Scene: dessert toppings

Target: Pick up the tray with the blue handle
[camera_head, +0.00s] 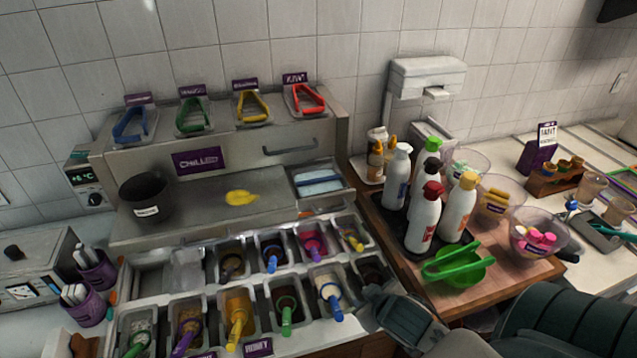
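A blue triangular handle (130,122) sits over a small grey tray (149,135) at the far left of the upper ledge of the chilled counter. It is first in a row with green (191,115), yellow (252,106) and red (308,97) handles, each at its own tray. A rectangular tray (304,193) with pale blue contents and a dark blue bar lies lower, right of the middle. My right gripper (375,302) is at the lower right corner of the topping bins, far from the blue handle; its finger opening is unclear. My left gripper is out of view.
Topping bins (205,300) with coloured utensils fill the front. A black pot (145,196) and yellow spill-like shape (241,198) are on the counter behind. Bottles (423,218), a green bowl (458,270) and clear cups crowd the right. Purple holders (98,270) stand left.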

